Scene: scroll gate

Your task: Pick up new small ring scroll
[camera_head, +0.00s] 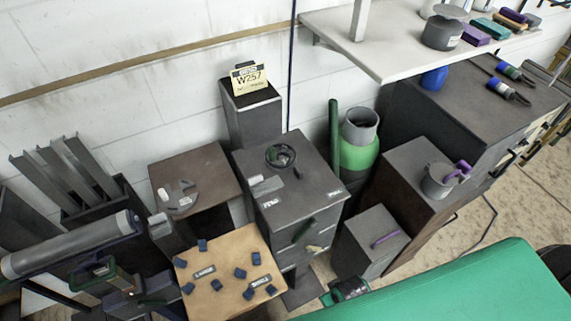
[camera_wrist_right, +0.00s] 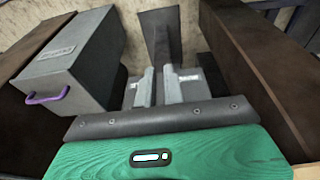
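Several small dark-blue pieces lie on a tan board in the head view. One blue piece (camera_head: 256,258) is just above the "SMALL" label (camera_head: 260,281), another (camera_head: 271,289) just below it. More blue pieces (camera_head: 202,245) lie around the "LARGE" label (camera_head: 205,271). At this size I cannot tell their exact shape. My left gripper (camera_head: 150,300) is at the lower left, left of the board; its fingers are unclear. My right gripper shows green at the bottom of the head view, right of the board. In the right wrist view its two grey fingers (camera_wrist_right: 159,88) stand slightly apart, with nothing visible between them.
The tan board (camera_head: 228,254) stands beside a dark cabinet (camera_head: 290,190) with a round fitting on top. A brown box (camera_head: 195,170) holds grey parts. A grey box with a purple handle (camera_head: 370,225) stands right; it also shows in the right wrist view (camera_wrist_right: 75,60). A green gas cylinder (camera_head: 358,150) stands behind.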

